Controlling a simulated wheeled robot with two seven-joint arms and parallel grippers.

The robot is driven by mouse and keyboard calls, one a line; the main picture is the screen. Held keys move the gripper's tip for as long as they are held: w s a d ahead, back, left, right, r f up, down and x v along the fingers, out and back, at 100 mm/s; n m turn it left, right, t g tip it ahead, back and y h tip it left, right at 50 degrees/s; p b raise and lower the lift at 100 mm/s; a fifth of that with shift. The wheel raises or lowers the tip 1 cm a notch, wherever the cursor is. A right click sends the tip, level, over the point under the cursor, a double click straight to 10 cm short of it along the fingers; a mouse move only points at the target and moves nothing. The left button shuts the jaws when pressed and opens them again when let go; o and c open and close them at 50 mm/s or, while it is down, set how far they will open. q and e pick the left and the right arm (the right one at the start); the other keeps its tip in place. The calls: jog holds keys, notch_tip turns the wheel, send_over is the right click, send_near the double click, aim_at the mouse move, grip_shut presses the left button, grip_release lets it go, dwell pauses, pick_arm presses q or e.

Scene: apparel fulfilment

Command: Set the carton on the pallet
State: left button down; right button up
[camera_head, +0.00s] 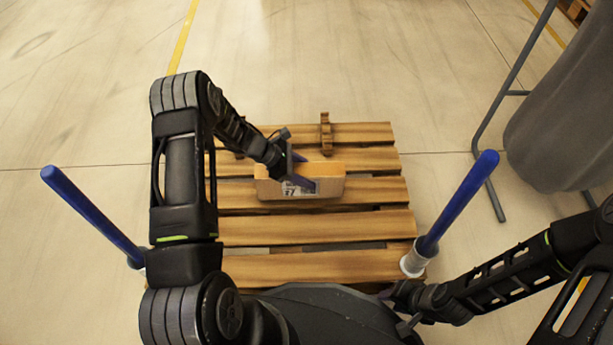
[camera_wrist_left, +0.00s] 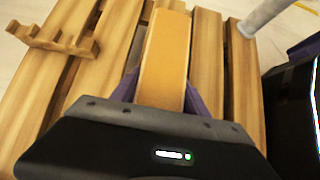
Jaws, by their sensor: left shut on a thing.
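The carton (camera_head: 330,184) is a small tan box with a printed label, over the middle slats of the wooden pallet (camera_head: 315,232) in the head view. My left gripper (camera_head: 297,183) is shut on the carton from above. In the left wrist view the carton (camera_wrist_left: 164,62) sits between the two purple fingers (camera_wrist_left: 160,92), with pallet slats (camera_wrist_left: 105,60) below. I cannot tell whether the carton touches the slats. My right gripper (camera_head: 408,312) is low by the pallet's near right corner; its fingers are not clear.
Blue posts with white bases stand at the near left (camera_head: 92,215) and near right (camera_head: 458,205). A small wooden piece (camera_head: 326,133) stands on the far slat. A grey draped frame (camera_head: 565,125) is at right. The floor beyond the pallet is clear.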

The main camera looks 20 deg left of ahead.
pick_arm(q)
jog(key=shift+f, duration=0.2)
jog(key=c, duration=0.6)
grip_release()
jog(key=shift+f, duration=0.1)
jog(key=shift+s+a+r, duration=0.1)
jog(key=shift+a+r, duration=0.15)
jog(key=shift+r, duration=0.2)
jog(key=p+v, duration=0.3)
jog(key=v, duration=0.7)
jog(key=shift+a+r+p, duration=0.1)
jog(key=shift+p, duration=0.25)
jog(key=shift+s+a+r, duration=0.25)
jog(key=shift+a, duration=0.05)
